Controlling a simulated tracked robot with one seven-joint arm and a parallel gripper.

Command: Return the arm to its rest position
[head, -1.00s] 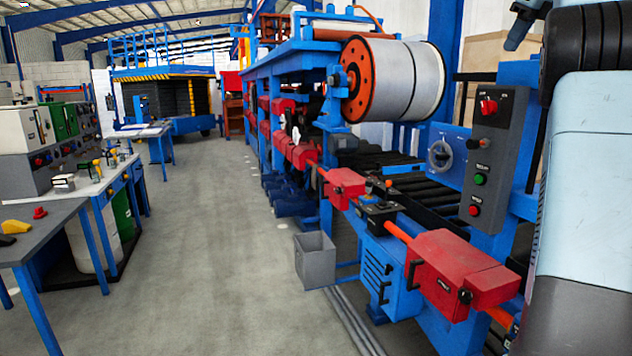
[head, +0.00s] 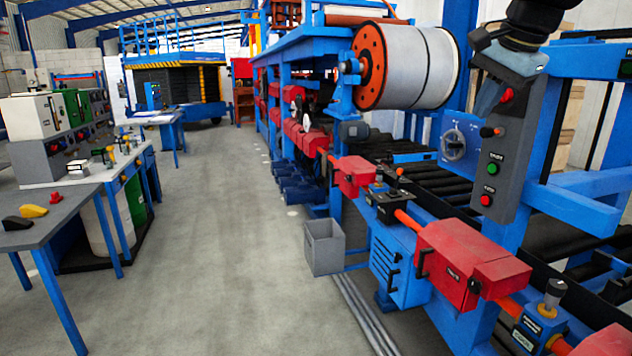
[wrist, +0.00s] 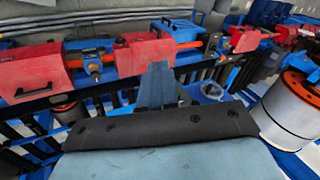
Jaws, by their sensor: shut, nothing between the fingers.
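My gripper (head: 484,104) hangs at the upper right of the head view, below my dark wrist. Its grey-blue fingers point down and are shut with nothing between them. In that view they overlap the upper left part of the grey control box (head: 500,155), partly covering its face; I cannot tell the gap between them. In the wrist view the shut fingers (wrist: 158,76) point away from the camera over the machine, with the blue rotary-switch panel (wrist: 211,90) just right of them.
The blue machine line (head: 400,270) fills the right side, with red covers (head: 470,262), a roller bed and a large white reel (head: 415,68). A grey bin (head: 323,247) stands on the floor beside it. Workbenches (head: 60,210) line the left. The aisle floor (head: 220,230) is clear.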

